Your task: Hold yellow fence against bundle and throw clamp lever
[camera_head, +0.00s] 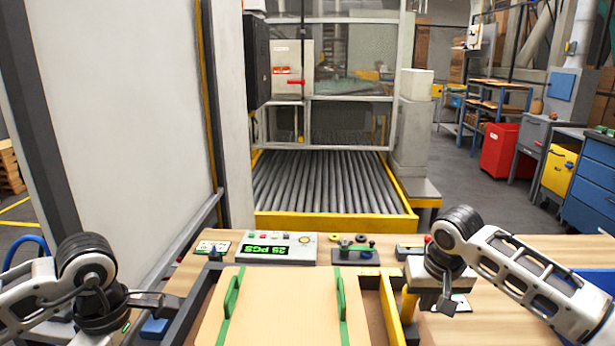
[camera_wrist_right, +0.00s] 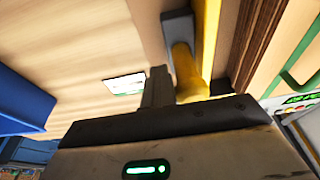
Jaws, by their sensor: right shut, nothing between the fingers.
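The bundle (camera_head: 285,310) is a pale tan stack with green straps, lying in a frame at the front centre. The yellow fence (camera_head: 393,312) runs along its right side with a narrow brown gap between them; it also shows in the wrist view (camera_wrist_right: 208,40). My right gripper (camera_head: 447,302) is shut and empty, just right of the fence; its fingers (camera_wrist_right: 158,88) show beside a yellow post. My left gripper (camera_head: 165,303) is at the frame's left side; its finger gap is unclear. A red knob (camera_head: 427,239) shows behind my right wrist; I cannot tell whether it is the clamp lever.
A control box (camera_head: 277,248) with a green "25 PCS" display stands behind the bundle. A dark fixture with knobs (camera_head: 355,252) stands beside it. A blue bin (camera_wrist_right: 20,100) lies to the right of the table. The wooden tabletop (camera_head: 500,312) right of my right gripper is mostly clear.

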